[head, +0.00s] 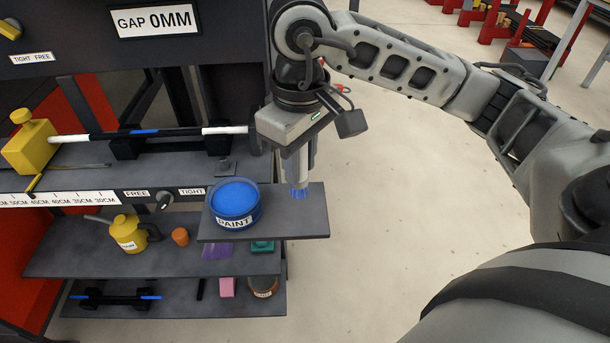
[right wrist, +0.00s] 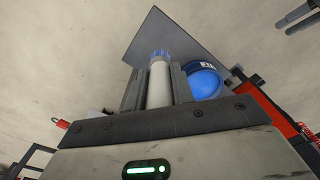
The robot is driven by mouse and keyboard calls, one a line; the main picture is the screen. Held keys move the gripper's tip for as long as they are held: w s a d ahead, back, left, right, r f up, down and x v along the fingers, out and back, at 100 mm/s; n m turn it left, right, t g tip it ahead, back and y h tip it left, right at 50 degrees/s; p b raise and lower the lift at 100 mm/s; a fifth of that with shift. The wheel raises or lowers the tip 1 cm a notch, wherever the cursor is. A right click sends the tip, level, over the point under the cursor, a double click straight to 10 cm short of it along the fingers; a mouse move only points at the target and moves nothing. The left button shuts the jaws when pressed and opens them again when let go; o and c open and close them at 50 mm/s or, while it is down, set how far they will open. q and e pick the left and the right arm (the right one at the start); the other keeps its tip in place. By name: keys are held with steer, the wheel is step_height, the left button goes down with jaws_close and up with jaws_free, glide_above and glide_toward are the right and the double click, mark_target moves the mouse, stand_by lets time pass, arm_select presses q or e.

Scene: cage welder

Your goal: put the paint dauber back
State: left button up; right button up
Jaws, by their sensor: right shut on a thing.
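The paint dauber (head: 299,191) has a pale handle and a blue tip. My right gripper (head: 299,168) is shut on its handle and holds it roughly upright, blue tip down. The pot is open, full of blue paint and labelled PAINT. My left gripper is not in view.
A yellow can (head: 128,233) and an orange cap (head: 180,237) stand on the middle shelf (head: 70,262). A rod with a blue band (head: 150,132) lies along the upper bench, near a yellow block (head: 30,148). Open floor (head: 400,200) lies right of the side shelf.

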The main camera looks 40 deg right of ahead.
steer(key=shift+w+d+f, duration=0.2)
steer(key=shift+d+f, duration=0.2)
steer(key=shift+f, duration=0.1)
steer(key=f, duration=0.3)
steer(key=shift+d+f+p, duration=0.1)
steer(key=shift+d+p, duration=0.2)
steer(key=shift+p, duration=0.1)
steer(key=shift+w+f, duration=0.1)
steer(key=shift+f, duration=0.15)
steer(key=shift+f+b, duration=0.25)
steer(key=shift+b, duration=0.1)
steer(key=o, duration=0.9)
steer(key=shift+r, duration=0.1)
steer(key=shift+o, duration=0.5)
steer(key=shift+r+p, duration=0.15)
steer(key=shift+p, duration=0.15)
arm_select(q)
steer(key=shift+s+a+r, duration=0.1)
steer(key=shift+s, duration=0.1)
arm_select(e)
step_height(320, 180, up, 12)
